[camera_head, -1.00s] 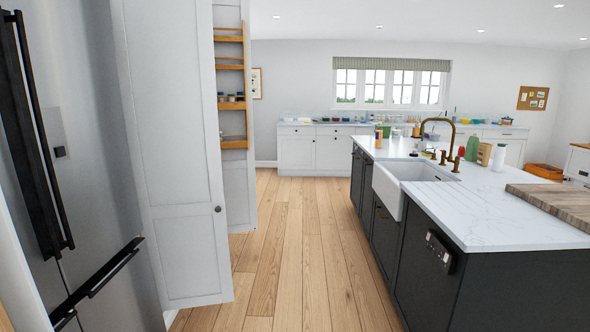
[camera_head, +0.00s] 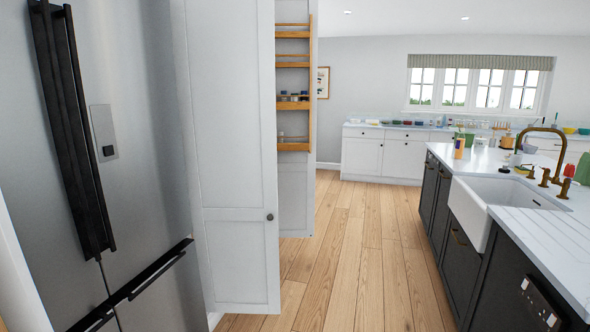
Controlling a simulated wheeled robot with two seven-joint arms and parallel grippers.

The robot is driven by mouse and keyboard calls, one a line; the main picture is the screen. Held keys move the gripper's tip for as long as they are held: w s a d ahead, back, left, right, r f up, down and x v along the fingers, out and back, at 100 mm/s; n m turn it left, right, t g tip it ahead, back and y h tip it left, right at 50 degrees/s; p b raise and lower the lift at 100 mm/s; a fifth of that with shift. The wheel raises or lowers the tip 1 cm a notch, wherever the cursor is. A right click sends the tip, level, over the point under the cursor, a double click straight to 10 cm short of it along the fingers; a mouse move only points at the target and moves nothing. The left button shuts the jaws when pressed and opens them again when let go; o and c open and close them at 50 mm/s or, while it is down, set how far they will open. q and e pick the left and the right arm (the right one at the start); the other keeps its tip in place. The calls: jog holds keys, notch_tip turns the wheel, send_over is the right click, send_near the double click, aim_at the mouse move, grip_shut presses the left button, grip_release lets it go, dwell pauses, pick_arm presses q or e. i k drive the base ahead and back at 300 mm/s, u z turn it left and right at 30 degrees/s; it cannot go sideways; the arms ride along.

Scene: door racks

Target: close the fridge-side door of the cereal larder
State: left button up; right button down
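The fridge-side door (camera_head: 237,160) of the larder is a tall pale grey panel beside the fridge. It stands open, swung out into the room, with a small round dark knob (camera_head: 270,217) near its right edge. Behind it stands a second pale door (camera_head: 296,195) with a wooden rack (camera_head: 293,104) of several shelves holding small jars. The larder's inside is hidden behind the fridge-side door. Neither of my grippers shows in the view.
A steel fridge (camera_head: 145,130) with long black handles fills the left side. A dark island (camera_head: 445,215) with a white sink (camera_head: 480,208) stands at the right. The wooden floor (camera_head: 350,260) between them is clear. White cabinets (camera_head: 375,154) line the far wall.

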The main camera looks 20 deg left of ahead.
aim_at(224, 50)
jog(key=u, duration=0.1)
jog(key=i, duration=0.8)
jog(key=u, duration=1.15)
jog(key=i, duration=0.7)
jog(key=u, duration=0.8)
